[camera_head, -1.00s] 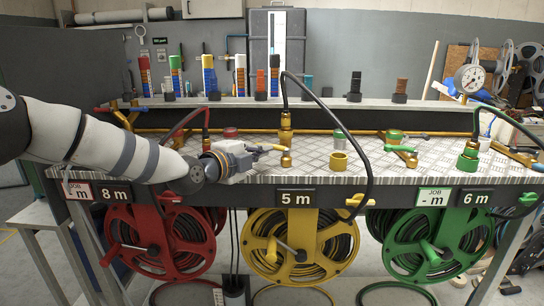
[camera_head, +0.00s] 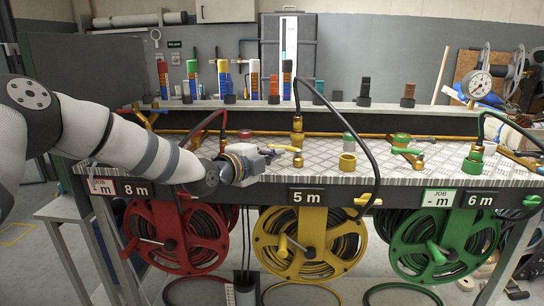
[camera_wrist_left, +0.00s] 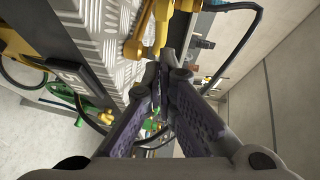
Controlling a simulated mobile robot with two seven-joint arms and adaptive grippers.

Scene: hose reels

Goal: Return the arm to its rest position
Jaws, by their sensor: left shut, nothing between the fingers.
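My left arm comes in from the left in the head view. Its gripper (camera_head: 279,152) is over the front of the metal-topped bench (camera_head: 230,183), between the red and yellow reels. In the left wrist view the two fingers (camera_wrist_left: 160,85) meet at their tips with nothing between them. A brass fitting (camera_wrist_left: 150,30) shows close beyond the fingertips in that view; I cannot tell whether they touch. My right gripper is in neither view.
Below the bench hang a red reel (camera_head: 157,250), a yellow reel (camera_head: 264,240) and a green reel (camera_head: 411,228). A black hose (camera_head: 374,140) arches from the brass fitting over the bench edge. Coloured cylinders (camera_head: 193,72) line the back shelf.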

